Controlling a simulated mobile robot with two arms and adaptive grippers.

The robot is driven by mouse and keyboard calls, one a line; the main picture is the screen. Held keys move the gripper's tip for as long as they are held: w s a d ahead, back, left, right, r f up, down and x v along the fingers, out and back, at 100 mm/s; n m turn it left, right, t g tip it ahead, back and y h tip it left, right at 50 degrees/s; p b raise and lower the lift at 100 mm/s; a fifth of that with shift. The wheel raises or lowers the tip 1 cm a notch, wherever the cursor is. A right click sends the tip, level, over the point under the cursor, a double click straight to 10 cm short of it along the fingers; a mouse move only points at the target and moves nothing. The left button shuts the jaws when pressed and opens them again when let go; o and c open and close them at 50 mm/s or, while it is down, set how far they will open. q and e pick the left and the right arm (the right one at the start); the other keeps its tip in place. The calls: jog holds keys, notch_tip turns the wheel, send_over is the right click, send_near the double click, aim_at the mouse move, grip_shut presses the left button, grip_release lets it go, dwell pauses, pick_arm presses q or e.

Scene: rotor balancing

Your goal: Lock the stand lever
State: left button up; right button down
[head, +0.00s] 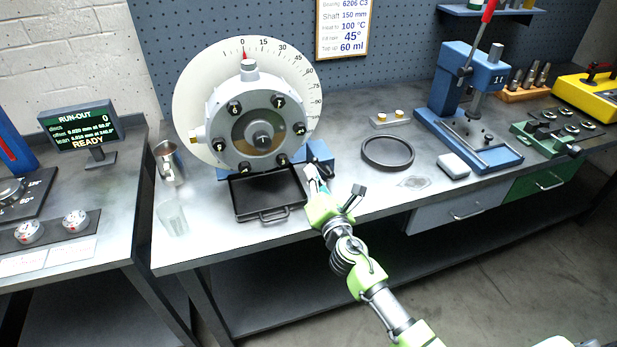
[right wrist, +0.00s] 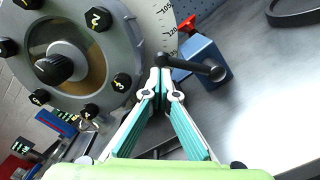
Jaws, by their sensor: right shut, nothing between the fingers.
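The rotor (head: 262,122) is a grey disc with numbered black knobs, mounted upright in front of a white degree dial (head: 190,95). Its blue stand (head: 320,152) shows at the rotor's lower right. My right gripper (head: 314,180) is shut and empty, low beside the stand. In the right wrist view its fingertips (right wrist: 160,76) are at the lever's inner end; I cannot tell whether they touch. My left gripper is not in view.
A black tray (head: 266,215) lies under the rotor. A metal cup (head: 168,163) and a glass (head: 172,217) stand left of it. A black ring (head: 388,153) and a blue press (head: 465,90) are to the right. The bench front right of my gripper is mostly clear.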

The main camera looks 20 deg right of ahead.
jog(key=d+r+m, duration=0.1)
jog(key=d+r+m+p, duration=0.1)
jog(key=m, duration=0.1)
jog(key=shift+m, duration=0.3)
jog(key=shift+w+d+r+m+p, duration=0.1)
jog(key=shift+d+r+m+p, duration=0.1)
jog(key=shift+d+m+p, duration=0.55)
jog(key=shift+d+r+m+p, duration=0.1)
jog(key=shift+d+r+m, duration=0.2)
jog(key=shift+m, duration=0.85)
jog(key=shift+d+f, duration=0.1)
